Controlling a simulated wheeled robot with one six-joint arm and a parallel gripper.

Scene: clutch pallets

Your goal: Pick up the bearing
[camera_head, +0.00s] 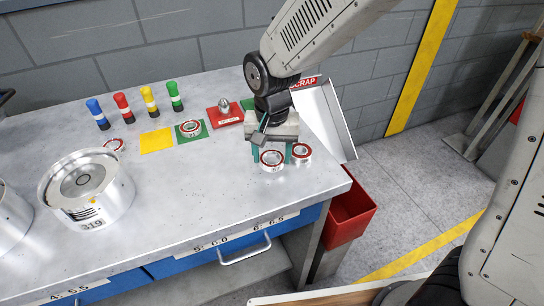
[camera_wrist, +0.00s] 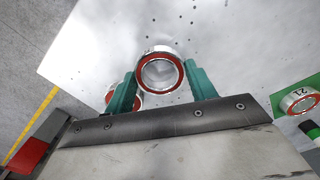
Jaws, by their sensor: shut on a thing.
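My gripper (camera_head: 272,150) points down at the right end of the grey bench. Its two teal fingers are shut on a silver bearing with a red ring (camera_head: 272,168), one finger on each side. In the wrist view the held bearing (camera_wrist: 160,52) sits between the fingers with its bore facing the camera. It is at or very near the bench top; I cannot tell whether it touches. A second red-ringed bearing (camera_head: 301,159) lies just right of it, and in the wrist view it is partly hidden behind the left finger.
Another bearing lies on a green mat (camera_head: 181,136), and one (camera_head: 115,143) lies farther left. A red bin (camera_head: 350,212) hangs beyond the right edge.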

